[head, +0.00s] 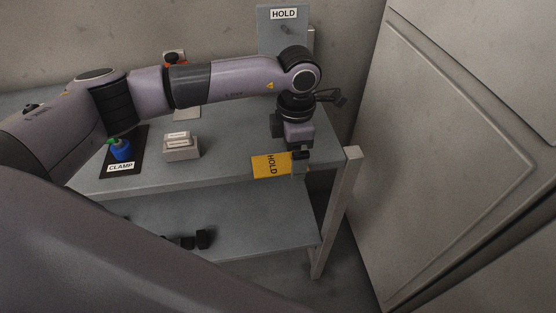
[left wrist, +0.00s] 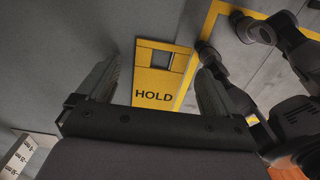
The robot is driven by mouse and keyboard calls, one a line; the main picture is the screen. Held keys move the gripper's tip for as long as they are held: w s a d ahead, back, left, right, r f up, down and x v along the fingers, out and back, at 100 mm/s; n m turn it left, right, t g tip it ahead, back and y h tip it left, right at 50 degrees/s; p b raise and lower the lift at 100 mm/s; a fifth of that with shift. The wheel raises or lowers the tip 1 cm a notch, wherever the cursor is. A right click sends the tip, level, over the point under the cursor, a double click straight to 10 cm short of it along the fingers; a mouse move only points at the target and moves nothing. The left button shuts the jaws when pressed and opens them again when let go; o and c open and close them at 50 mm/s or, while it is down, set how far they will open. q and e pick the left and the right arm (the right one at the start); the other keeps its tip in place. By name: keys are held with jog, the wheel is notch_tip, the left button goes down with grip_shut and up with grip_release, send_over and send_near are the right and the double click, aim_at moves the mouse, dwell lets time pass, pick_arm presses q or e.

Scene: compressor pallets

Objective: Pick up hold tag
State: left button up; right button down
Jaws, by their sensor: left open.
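The hold tag (head: 268,166) is a flat yellow piece with black HOLD lettering at the front right edge of the grey table. In the left wrist view the tag (left wrist: 155,88) shows a rectangular hole near its far end. My left gripper (head: 300,155) points down at the right end of the tag in the head view. In the left wrist view its two fingers (left wrist: 160,68) are apart, one on each side of the tag, with gaps between. Whether the fingertips are level with the tag cannot be told. My right gripper is not in view.
A grey panel with a HOLD sign and a peg (head: 284,32) stands at the table's back. A black CLAMP mat (head: 122,160) holds a blue item (head: 121,149). Labelled blocks (head: 181,149) stand beside it. Black pieces (head: 203,239) lie on the lower shelf. A large panel (head: 460,150) closes the right side.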

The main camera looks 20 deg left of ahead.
pick_arm(q)
jog(key=shift+f, duration=0.15)
dwell(0.3)
jog(key=c, duration=1.2)
notch_tip(320, 180, up, 20)
jog(key=shift+r+b, duration=0.1)
jog(key=shift+b, duration=0.6)
